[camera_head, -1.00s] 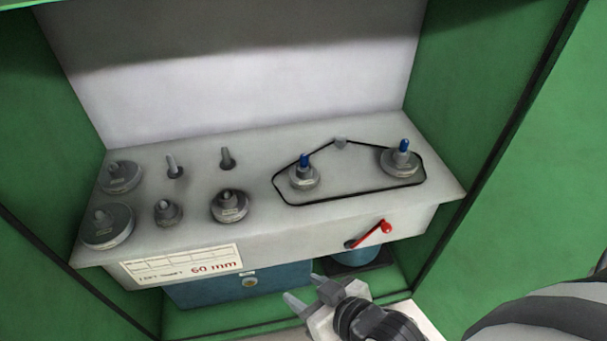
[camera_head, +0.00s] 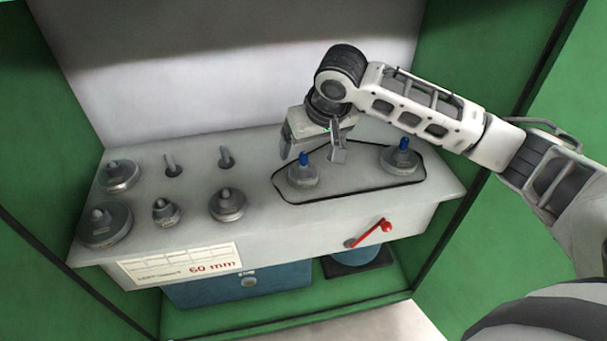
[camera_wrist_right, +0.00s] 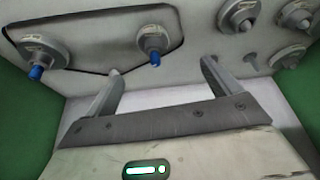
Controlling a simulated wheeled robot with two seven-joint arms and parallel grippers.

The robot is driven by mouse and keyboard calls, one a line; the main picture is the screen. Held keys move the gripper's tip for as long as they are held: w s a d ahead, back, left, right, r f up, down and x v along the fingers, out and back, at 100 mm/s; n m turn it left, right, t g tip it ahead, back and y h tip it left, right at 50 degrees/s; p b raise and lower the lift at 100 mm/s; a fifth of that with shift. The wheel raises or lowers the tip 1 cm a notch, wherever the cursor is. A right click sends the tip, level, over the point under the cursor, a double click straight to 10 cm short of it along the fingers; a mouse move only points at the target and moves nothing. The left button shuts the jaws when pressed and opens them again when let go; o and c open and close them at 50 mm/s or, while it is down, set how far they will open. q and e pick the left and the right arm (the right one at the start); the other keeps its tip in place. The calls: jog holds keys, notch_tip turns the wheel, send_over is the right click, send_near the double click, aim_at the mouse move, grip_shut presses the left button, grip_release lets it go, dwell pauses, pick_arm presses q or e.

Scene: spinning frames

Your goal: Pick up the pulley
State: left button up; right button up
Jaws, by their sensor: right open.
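Two grey pulleys with blue tips stand on the grey bench top inside a black belt (camera_head: 350,201). The left pulley (camera_head: 303,180) also shows in the right wrist view (camera_wrist_right: 151,42). The right pulley (camera_head: 400,162) shows there too (camera_wrist_right: 36,50). My right gripper (camera_head: 312,154) is open and empty, above and just behind the left blue-tipped pulley. In the right wrist view its fingers (camera_wrist_right: 160,69) are spread, and that pulley lies beyond their tips, between them in the picture. My left gripper is not in view.
Several plain grey pulleys, such as the large one (camera_head: 106,232), sit on pegs at the left. Two bare pegs (camera_head: 173,168) stand behind them. A red lever (camera_head: 373,233) is on the front. Green walls (camera_head: 500,60) and a pale back panel (camera_head: 230,80) enclose the bench.

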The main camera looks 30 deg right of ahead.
aim_at(305, 163)
jog(key=x, duration=0.3)
jog(key=d+b+x, duration=0.1)
jog(key=x, duration=0.4)
jog(key=shift+w+d+f, duration=0.25)
jog(key=shift+w+d, duration=0.15)
jog(key=shift+w, duration=0.05)
jog(key=shift+w+b+x, duration=0.1)
jog(key=shift+b+x, duration=0.25)
jog(key=shift+x, duration=1.15)
jog(key=shift+w+b+x, duration=0.15)
jog(key=shift+b+x, duration=0.15)
jog(key=shift+x, duration=1.15)
jog(key=shift+a+r, duration=0.1)
jog(key=shift+r, duration=0.05)
jog(key=c, duration=1.2)
notch_tip(305, 163, up, 10)
jog(key=shift+p, duration=0.6)
